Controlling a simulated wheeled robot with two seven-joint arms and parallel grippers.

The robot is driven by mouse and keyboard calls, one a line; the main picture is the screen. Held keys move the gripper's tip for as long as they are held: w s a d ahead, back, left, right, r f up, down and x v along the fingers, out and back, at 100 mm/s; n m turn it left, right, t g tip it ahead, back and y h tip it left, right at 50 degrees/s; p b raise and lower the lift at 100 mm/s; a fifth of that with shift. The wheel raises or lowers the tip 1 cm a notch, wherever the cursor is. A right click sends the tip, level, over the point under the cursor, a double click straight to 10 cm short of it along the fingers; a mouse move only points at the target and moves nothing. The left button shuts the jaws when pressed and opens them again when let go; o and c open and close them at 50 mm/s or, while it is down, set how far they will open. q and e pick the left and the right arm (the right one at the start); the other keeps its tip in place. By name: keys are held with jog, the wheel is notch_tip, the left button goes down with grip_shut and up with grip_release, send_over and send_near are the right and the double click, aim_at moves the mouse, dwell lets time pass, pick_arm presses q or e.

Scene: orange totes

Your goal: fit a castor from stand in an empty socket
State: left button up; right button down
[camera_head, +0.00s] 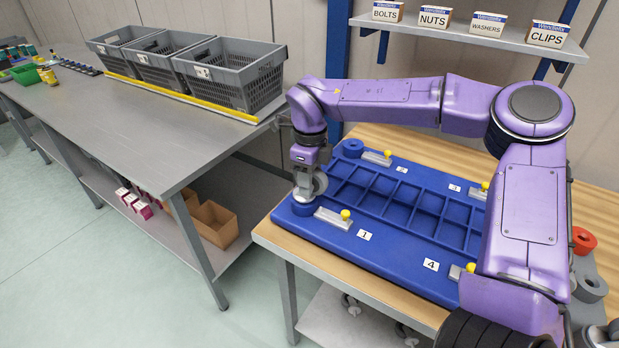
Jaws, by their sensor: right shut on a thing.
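My right gripper (309,172) points down at the near left corner of the blue frame (395,262). It is shut on a castor with a grey wheel (319,184). The castor is at or just over the blue round socket (303,209) beside label 1 (364,235); I cannot tell how deep it sits. Another blue round socket (352,148) at the back left corner appears empty. The corners near labels 3 and 4 are partly hidden by my right arm. The grey stand (590,286) at the right edge is mostly hidden. My left gripper is out of view.
Metal plates with yellow knobs (346,214) lie near the sockets. A red ring (583,240) is at the right. A grey bench (150,125) with grey crates (230,75) stands left. A shelf (470,36) with labelled boxes is behind.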

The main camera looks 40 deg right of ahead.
jog(key=shift+f, duration=0.2)
jog(key=c, duration=0.5)
grip_release()
notch_tip(320, 180, up, 11)
jog(key=shift+s+f+b, duration=0.1)
jog(key=shift+f+b, duration=0.1)
jog(key=shift+b, duration=0.2)
